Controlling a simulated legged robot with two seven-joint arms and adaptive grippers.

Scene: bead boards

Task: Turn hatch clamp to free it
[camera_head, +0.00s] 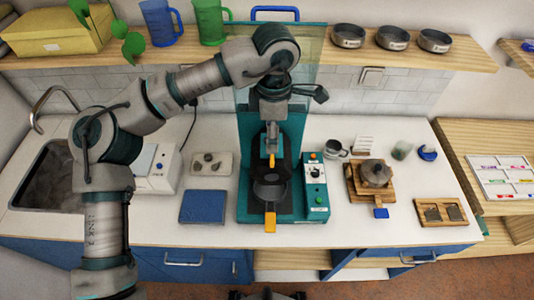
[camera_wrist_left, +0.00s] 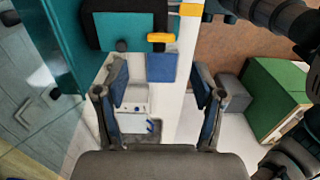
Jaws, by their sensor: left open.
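One yellow handle (camera_head: 270,160) is above the cup, and another yellow handle (camera_head: 270,222) sticks out at the front. I cannot tell for sure which is the hatch clamp. My left arm reaches in over the machine's top, and its fingers are hard to make out there. In the left wrist view my left gripper (camera_wrist_left: 158,84) is open and empty. A yellow bar (camera_wrist_left: 161,38) shows beyond its fingertips, apart from them. My right gripper is out of view.
A blue pad (camera_head: 203,207) and a tray with several knobs (camera_head: 211,163) lie left of the machine. On its right are a cup (camera_head: 335,150) and a wooden board (camera_head: 355,192) with a pot. A shelf (camera_head: 455,58) runs above.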

